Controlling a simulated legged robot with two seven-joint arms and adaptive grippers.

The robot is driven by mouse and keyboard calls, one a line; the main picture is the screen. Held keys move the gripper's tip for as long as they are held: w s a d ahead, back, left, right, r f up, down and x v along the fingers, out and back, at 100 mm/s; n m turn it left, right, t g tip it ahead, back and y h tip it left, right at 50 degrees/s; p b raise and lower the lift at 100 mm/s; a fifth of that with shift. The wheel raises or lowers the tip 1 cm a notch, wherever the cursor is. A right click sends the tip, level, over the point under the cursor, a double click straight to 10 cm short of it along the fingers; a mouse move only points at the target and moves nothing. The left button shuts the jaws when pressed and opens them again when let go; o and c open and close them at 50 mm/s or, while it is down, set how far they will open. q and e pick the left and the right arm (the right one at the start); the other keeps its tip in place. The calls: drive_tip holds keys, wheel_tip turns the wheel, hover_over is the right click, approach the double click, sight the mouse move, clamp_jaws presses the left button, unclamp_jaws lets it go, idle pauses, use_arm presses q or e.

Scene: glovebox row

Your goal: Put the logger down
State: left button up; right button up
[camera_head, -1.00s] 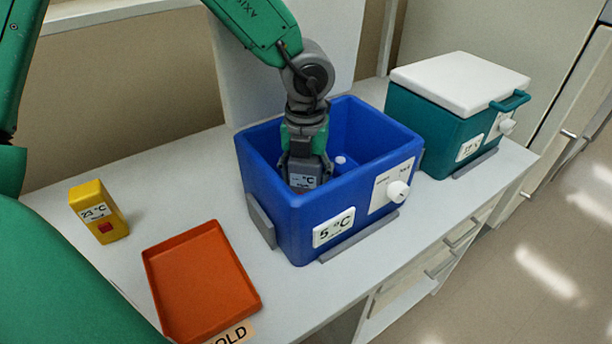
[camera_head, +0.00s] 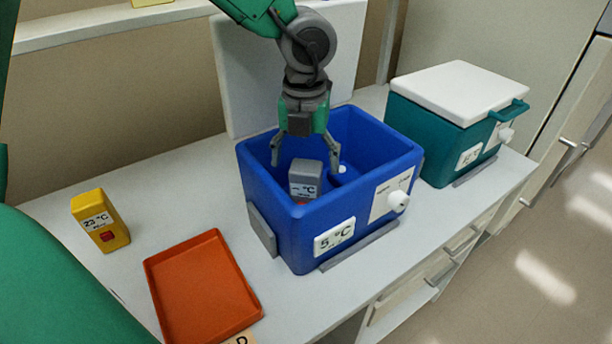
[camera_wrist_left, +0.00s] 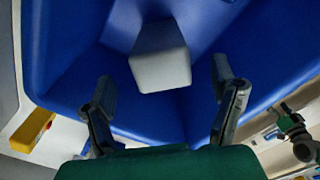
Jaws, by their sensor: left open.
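A grey logger (camera_head: 305,178) with a °C display stands inside the blue box (camera_head: 285,225), which is open at the top and labelled 5 °C. Its pale top also shows in the left wrist view (camera_wrist_left: 160,58). My left gripper (camera_head: 305,162) is open just above the grey logger, with a finger out to each side and clear of it. In the left wrist view the spread fingers (camera_wrist_left: 164,85) hold nothing. The logger's lower part is hidden by the box's front wall.
A yellow logger (camera_head: 101,217) reading 23 °C stands on the bench at the left. An orange tray (camera_head: 205,290) beside it is empty. A teal box (camera_head: 430,135) with a white lid is at the right. A green and dark arm part (camera_wrist_left: 292,130) shows at the wrist view's right edge.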

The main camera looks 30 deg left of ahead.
use_arm(q)
wheel_tip(320, 180, up, 6)
drive_tip(key=shift+f, duration=0.1)
idle(0.5)
